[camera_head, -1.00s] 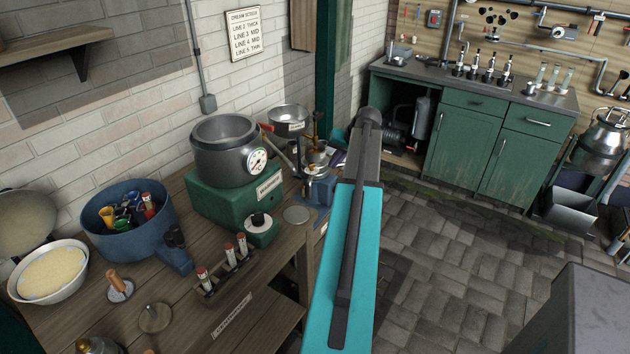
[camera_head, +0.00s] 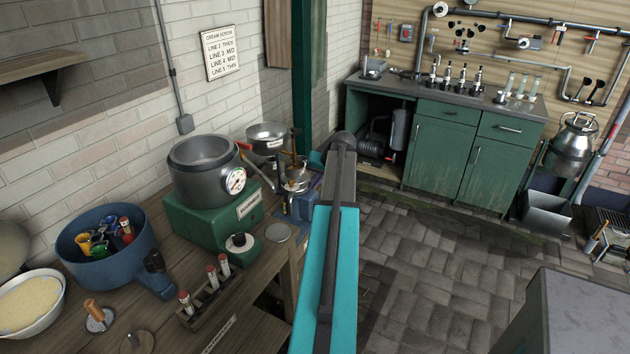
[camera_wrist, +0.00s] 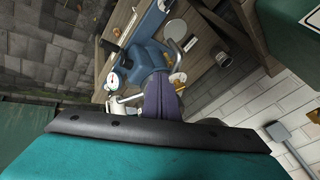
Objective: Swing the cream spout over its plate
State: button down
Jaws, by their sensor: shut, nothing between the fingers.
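The separator (camera_head: 297,181), metal on a blue base, stands at the bench's right end in the head view. Its blue body (camera_wrist: 150,55) shows upside down in the wrist view. A thin bent metal tube (camera_wrist: 191,43), perhaps the cream spout, sticks out there beside a pale round plate (camera_wrist: 173,33). A flat grey round plate (camera_head: 277,232) lies on the bench in front of the separator in the head view. My gripper (camera_wrist: 162,98) shows as dark purplish fingers, shut and empty, in front of the blue body. Whether it touches anything is unclear.
A grey pot with a dial (camera_head: 204,168) stands on a green box left of the separator. A blue tub (camera_head: 108,250) and a rack of tubes (camera_head: 209,296) are further left. A green cabinet (camera_head: 440,150) stands behind.

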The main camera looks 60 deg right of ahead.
aim_at(292, 197)
jog(key=w+f+p, duration=0.3)
jog(key=w+f, duration=0.3)
jog(key=shift+w+a+f, duration=0.25)
jog(key=shift+w+f, duration=0.05)
jog(key=shift+f, duration=0.05)
jog(key=shift+w+a, duration=0.3)
jog(key=shift+w, duration=0.1)
jog(key=shift+s+d+m, duration=0.1)
jog(key=shift+d+m, duration=0.05)
jog(key=shift+m, duration=0.25)
